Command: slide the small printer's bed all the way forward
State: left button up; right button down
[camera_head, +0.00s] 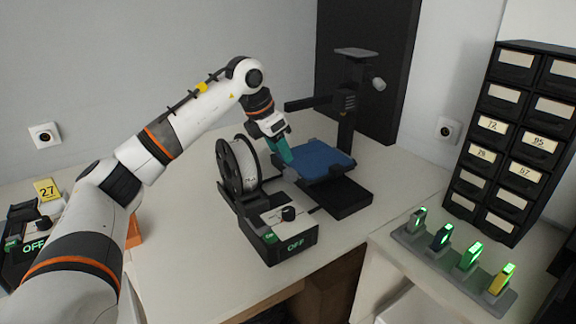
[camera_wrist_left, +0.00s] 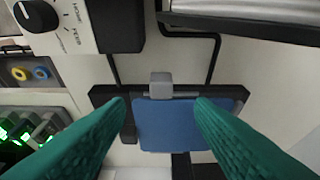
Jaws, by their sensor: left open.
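The small printer (camera_head: 347,110) stands on the table with a black upright column and a dark base. Its blue bed (camera_head: 325,160) lies flat, and it also shows in the left wrist view (camera_wrist_left: 180,125). A grey tab (camera_wrist_left: 161,86) sticks out from the bed's edge. My left gripper (camera_head: 283,158) has teal fingers and hangs above the tab side of the bed. In the left wrist view my left gripper (camera_wrist_left: 159,101) is open, its fingertips apart, with the tab ahead of the gap between them. Contact cannot be told. My right gripper is not in view.
A filament spool (camera_head: 238,165) stands beside the bed, behind a control box (camera_head: 280,228) marked OFF. A grey rack (camera_head: 450,262) with lit pieces sits at the right, below a black drawer cabinet (camera_head: 515,140). Table right of the printer is clear.

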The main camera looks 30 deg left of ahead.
aim_at(290, 171)
pick_arm(q)
jog(key=x, duration=0.6)
jog(key=shift+w, duration=0.1)
jog(key=shift+w+f, duration=0.1)
jog(key=shift+f, duration=0.15)
jog(key=shift+w+f, duration=0.15)
jog(key=shift+f, duration=0.05)
jog(key=shift+c, duration=1.2)
grip_shut()
jog(key=shift+d, duration=0.15)
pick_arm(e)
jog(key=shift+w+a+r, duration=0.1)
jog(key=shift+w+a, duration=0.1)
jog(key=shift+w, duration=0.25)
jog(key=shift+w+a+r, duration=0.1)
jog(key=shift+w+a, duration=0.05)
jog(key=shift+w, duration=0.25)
